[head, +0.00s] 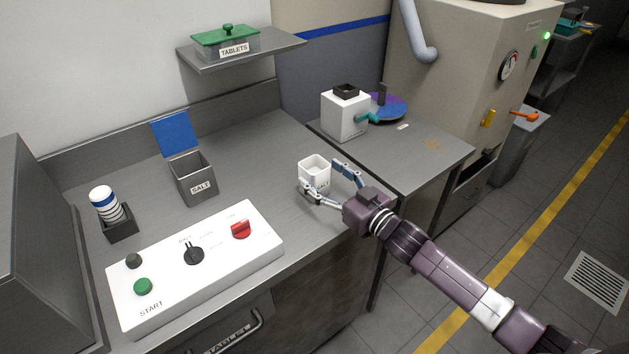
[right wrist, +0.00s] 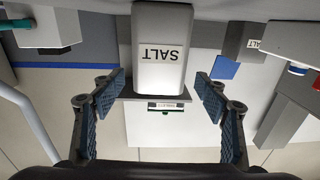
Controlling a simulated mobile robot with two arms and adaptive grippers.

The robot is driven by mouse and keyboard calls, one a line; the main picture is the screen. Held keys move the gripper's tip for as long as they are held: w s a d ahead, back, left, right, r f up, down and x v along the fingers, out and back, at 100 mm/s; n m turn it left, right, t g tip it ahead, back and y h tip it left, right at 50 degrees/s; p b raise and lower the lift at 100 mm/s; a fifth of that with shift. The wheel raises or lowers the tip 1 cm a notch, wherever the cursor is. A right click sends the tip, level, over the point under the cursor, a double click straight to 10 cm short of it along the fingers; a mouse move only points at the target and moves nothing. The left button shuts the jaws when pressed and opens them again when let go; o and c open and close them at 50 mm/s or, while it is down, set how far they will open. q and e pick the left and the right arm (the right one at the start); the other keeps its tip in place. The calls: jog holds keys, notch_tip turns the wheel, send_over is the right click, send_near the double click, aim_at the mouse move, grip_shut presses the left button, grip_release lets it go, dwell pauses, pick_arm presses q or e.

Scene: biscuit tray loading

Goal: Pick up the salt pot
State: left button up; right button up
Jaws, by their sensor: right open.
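The salt pot (head: 314,168) is a small white open-topped cup standing upright on the grey worktop near its right edge. In the right wrist view the salt pot (right wrist: 162,50) shows large and upside down, with SALT on its face. My right gripper (head: 324,176) is open, with one finger on each side of the pot. In the right wrist view the gripper's fingers (right wrist: 153,92) are spread with gaps on both sides of the pot. My left gripper is not in view.
A grey SALT box (head: 193,181) with a raised blue lid (head: 175,134) stands to the left. A white control panel (head: 200,262) lies in front. A white machine (head: 345,115) stands on the adjoining table. A shelf (head: 245,52) holds a green-lidded TABLETS box (head: 226,41).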

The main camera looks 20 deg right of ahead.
aim_at(316, 170)
jog(key=x, duration=0.2)
jog(key=shift+w+r, duration=0.15)
jog(key=shift+w, duration=0.2)
jog(key=shift+w+a+p, duration=0.2)
jog(key=shift+w+p, duration=0.1)
jog(key=shift+w, duration=0.05)
jog(key=c, duration=1.6)
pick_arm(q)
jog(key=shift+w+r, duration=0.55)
pick_arm(e)
grip_shut()
